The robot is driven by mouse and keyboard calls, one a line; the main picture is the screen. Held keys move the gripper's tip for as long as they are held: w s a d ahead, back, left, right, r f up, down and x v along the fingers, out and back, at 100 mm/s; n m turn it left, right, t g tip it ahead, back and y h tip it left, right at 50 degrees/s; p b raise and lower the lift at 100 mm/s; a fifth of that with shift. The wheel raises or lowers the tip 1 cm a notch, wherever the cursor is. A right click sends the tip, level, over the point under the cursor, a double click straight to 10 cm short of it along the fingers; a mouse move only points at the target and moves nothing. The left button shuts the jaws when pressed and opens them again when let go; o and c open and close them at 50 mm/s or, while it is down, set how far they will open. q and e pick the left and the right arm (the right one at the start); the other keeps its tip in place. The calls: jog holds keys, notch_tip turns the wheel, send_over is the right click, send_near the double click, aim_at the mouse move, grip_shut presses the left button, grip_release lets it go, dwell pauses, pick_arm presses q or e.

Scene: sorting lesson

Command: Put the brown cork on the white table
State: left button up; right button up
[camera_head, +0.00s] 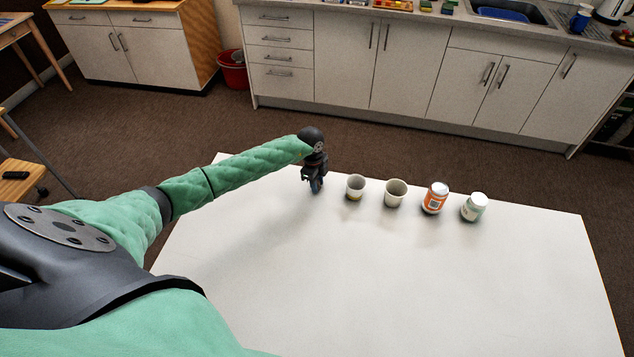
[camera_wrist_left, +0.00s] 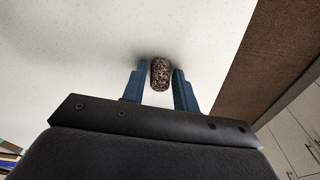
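The brown speckled cork (camera_wrist_left: 160,74) shows in the left wrist view, at the white table (camera_wrist_left: 75,60), with a soft shadow beside it. My left gripper (camera_wrist_left: 160,82) has its two blue fingers on either side of the cork. Narrow gaps show between the fingers and the cork, so the gripper looks open around it. In the head view my left gripper (camera_head: 316,186) points down at the far left part of the white table (camera_head: 400,290); the cork cannot be made out there. My right gripper is not in view.
Right of my left gripper stand a pale cup (camera_head: 355,187), another pale cup (camera_head: 395,193), an orange can (camera_head: 435,198) and a white-green can (camera_head: 474,207), in a row near the far edge. The table's front and middle are clear. Cabinets (camera_head: 410,65) stand beyond the table.

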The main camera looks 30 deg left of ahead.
pick_arm(q)
jog(key=shift+o, duration=0.7)
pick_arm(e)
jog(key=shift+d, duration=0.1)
pick_arm(q)
jog(key=shift+r, duration=0.2)
jog(key=shift+a+r+b, duration=0.1)
jog(key=shift+r+b, duration=0.15)
jog(key=shift+b, duration=0.05)
jog(key=r, duration=0.1)
jog(key=r+b, duration=0.2)
jog(key=r, duration=0.1)
jog(key=shift+a, duration=0.25)
notch_tip(320, 180, up, 7)
jog(key=b, duration=0.2)
jog(key=shift+a+r+b, duration=0.15)
jog(key=shift+a+b, duration=0.2)
jog(key=shift+a, duration=0.05)
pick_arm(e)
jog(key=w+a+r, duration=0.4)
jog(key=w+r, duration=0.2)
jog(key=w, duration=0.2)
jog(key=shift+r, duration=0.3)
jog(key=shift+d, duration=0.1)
